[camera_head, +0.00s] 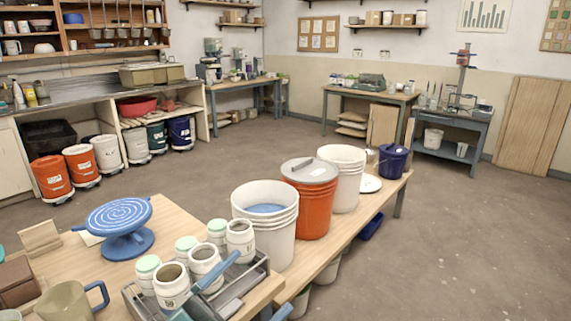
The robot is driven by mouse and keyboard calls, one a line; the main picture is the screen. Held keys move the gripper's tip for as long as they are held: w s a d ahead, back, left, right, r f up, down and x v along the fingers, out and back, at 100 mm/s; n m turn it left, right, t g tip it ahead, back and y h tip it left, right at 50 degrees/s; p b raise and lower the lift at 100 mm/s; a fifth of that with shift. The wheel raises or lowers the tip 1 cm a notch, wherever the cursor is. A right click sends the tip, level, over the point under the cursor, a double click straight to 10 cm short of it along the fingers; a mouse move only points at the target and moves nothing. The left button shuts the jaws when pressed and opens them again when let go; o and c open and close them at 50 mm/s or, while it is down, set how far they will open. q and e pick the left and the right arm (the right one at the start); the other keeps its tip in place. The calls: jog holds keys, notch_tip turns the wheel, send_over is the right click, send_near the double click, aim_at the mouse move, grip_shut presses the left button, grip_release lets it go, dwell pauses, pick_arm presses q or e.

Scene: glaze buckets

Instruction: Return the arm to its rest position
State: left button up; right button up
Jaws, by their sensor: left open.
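My left gripper (262,281) shows in part at the bottom edge in the head view. Its blue-grey fingers are apart, with nothing seen between them. One finger lies across the view of the grey tray (262,268) and its jars; whether it touches them I cannot tell. The rest of the left arm is mostly cut off by the frame edge. My right gripper is not in view.
White jars (171,285) crowd the tray. Behind stand a white bucket (272,232), a lidded orange bucket (310,205) and another white bucket (343,185). A blue turntable (119,217) and a mug (65,303) are at left. Open floor lies right.

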pick_arm(q)
jog(key=a+f+n+t+y, duration=0.3)
jog(key=a+f+n+y, duration=0.2)
jog(key=f+n+y, duration=0.65)
jog(key=s+a+f+n+g+y, duration=0.2)
jog(key=s+f, duration=0.3)
jog(key=f, duration=0.3)
jog(key=s+a+f+n+g+y+p, duration=0.1)
jog(key=s+f+g, duration=0.3)
jog(key=f, duration=0.4)
jog(key=shift+s+a+f+n+g+y, duration=0.3)
jog(key=shift+s+a+n+y, duration=0.15)
jog(key=shift+s+a+n, duration=0.25)
jog(key=shift+d, duration=0.1)
